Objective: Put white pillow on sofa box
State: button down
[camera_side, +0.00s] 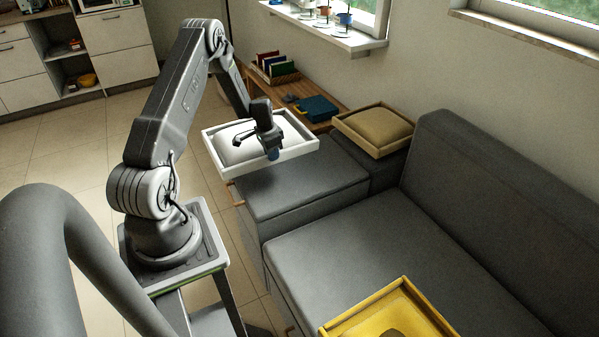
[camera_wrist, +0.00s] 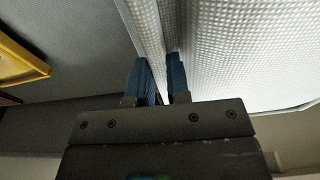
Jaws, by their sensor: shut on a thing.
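The white pillow (camera_side: 240,145) lies in a shallow white tray (camera_side: 302,151) in the side view. The pillow's textured surface (camera_wrist: 245,50) fills the right of the wrist view. My gripper (camera_side: 272,152) is at the tray's near right side. In the wrist view my gripper (camera_wrist: 162,80) has its blue fingers shut on the white tray's wall, one on each side. The tray appears over the far left end of the grey sofa box (camera_side: 300,190); I cannot tell whether it touches it.
A tan cushion in a wooden tray (camera_side: 374,129) sits at the back corner. A yellow tray (camera_side: 345,322) lies on the grey sofa (camera_side: 370,245) in front. A wooden side table (camera_side: 330,121) holds books and a blue case (camera_side: 318,109). The middle of the seat is clear.

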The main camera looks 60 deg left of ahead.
jog(key=shift+w+d+f, duration=0.85)
jog(key=shift+w+f, duration=0.8)
jog(key=shift+f, duration=0.1)
jog(key=shift+w+d+f, duration=0.9)
jog(key=shift+w+f, duration=0.7)
jog(key=shift+f, duration=0.2)
jog(key=shift+w+d+f, duration=0.85)
jog(key=shift+w+f, duration=0.8)
jog(key=shift+f, duration=0.2)
jog(key=c, duration=1.1)
grip_release()
